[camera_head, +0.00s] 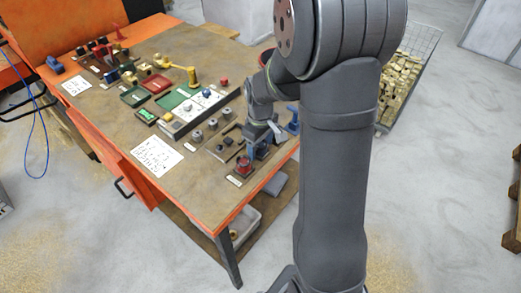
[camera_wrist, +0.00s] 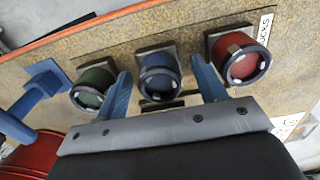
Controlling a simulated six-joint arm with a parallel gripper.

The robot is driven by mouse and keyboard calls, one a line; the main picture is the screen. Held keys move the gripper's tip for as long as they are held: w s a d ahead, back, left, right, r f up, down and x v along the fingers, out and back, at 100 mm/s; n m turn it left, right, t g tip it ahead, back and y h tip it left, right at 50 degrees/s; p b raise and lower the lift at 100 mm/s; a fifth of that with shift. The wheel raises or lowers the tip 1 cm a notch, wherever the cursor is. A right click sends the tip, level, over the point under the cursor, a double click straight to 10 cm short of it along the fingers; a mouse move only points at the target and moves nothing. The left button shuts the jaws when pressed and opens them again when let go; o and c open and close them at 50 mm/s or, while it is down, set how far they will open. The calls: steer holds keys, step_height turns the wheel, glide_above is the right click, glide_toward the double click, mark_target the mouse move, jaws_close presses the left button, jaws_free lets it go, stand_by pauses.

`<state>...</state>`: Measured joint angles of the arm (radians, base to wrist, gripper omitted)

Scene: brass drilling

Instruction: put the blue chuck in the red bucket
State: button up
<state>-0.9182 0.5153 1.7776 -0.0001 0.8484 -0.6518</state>
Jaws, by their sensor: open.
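The blue chuck (camera_wrist: 156,62) stands on a square plate in the middle of a row of three chucks in the wrist view. It has a dark ring at its near end. My gripper (camera_wrist: 160,67) is open, with one blue finger on either side of the blue chuck in the picture; I cannot tell whether they touch it. In the head view my gripper (camera_head: 262,143) is low over the table's near right side, and the blue chuck is not clear there. A red bucket (camera_wrist: 30,152) shows partly at the wrist view's lower left.
A green chuck (camera_wrist: 95,84) stands left of the blue one and a red chuck (camera_wrist: 243,62) right of it. A blue tool (camera_wrist: 40,95) stands further left. The table (camera_head: 200,185) also holds trays, a paper sheet (camera_head: 157,157) and several small parts.

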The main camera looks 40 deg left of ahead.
steer(key=shift+c, duration=0.5)
jaws_close()
steer(key=shift+r, duration=0.15)
